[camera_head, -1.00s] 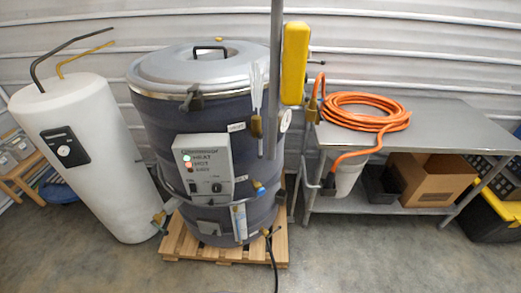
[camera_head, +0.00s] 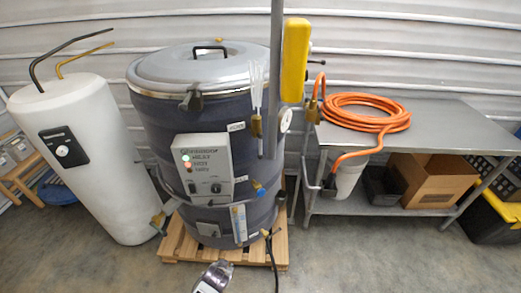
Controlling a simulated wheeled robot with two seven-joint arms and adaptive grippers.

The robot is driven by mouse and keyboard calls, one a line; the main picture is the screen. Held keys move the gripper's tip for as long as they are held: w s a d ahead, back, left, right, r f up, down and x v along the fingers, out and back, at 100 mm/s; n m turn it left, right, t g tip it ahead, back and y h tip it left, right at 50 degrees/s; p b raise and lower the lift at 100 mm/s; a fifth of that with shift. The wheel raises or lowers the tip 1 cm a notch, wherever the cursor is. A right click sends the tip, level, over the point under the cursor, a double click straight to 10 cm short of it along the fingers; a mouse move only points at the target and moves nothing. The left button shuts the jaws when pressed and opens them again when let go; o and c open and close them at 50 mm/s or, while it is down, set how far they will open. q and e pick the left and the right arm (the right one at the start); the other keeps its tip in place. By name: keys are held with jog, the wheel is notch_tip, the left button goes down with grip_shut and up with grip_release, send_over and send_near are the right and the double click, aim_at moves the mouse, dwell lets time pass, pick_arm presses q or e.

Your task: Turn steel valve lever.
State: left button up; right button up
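A dark blue ribbed drum (camera_head: 200,115) with a grey lid stands on a wooden pallet (camera_head: 190,250). Several small valves are on and around it. One brass valve with a dark hose (camera_head: 268,234) is low at its front right. Another with a blue part (camera_head: 259,188) is above it, and one (camera_head: 158,220) is at the lower left. I cannot tell which carries the steel lever. My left gripper (camera_head: 222,268) shows at the bottom edge, in front of the pallet and apart from the valves. Its fingers are too small to read. My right gripper is not in view.
A white tank (camera_head: 85,160) stands left of the drum. A grey upright post (camera_head: 275,60) and yellow block (camera_head: 295,60) are in front of its right side. A steel table (camera_head: 440,120) with an orange hose (camera_head: 365,110) is at right. Floor in front is clear.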

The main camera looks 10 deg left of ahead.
pick_arm(q)
jog(key=w+d+r+n+t, duration=0.1)
jog(key=w+d+r+t, duration=0.2)
jog(key=w+r, duration=0.45)
jog(key=w+d+r+t, duration=0.2)
jog(key=w+r, duration=0.3)
jog(key=r, duration=0.5)
jog(key=n+t+b, duration=0.1)
jog(key=t, duration=0.6)
send_near(260, 150)
jog(key=s, duration=0.3)
jog(key=shift+d+r, duration=0.2)
jog(key=shift+d, duration=0.05)
jog(key=shift+w, duration=0.2)
jog(key=shift+w+a+p, duration=0.15)
jog(key=shift+w+p, duration=0.4)
jog(key=shift+w, duration=1.45)
jog(key=shift+w+a+p, duration=0.2)
jog(key=shift+w+p, duration=0.35)
jog(key=shift+w, duration=1.5)
jog(key=shift+w+a+p, duration=0.2)
jog(key=shift+w+p, duration=0.35)
jog(key=shift+w, duration=2.05)
grip_shut()
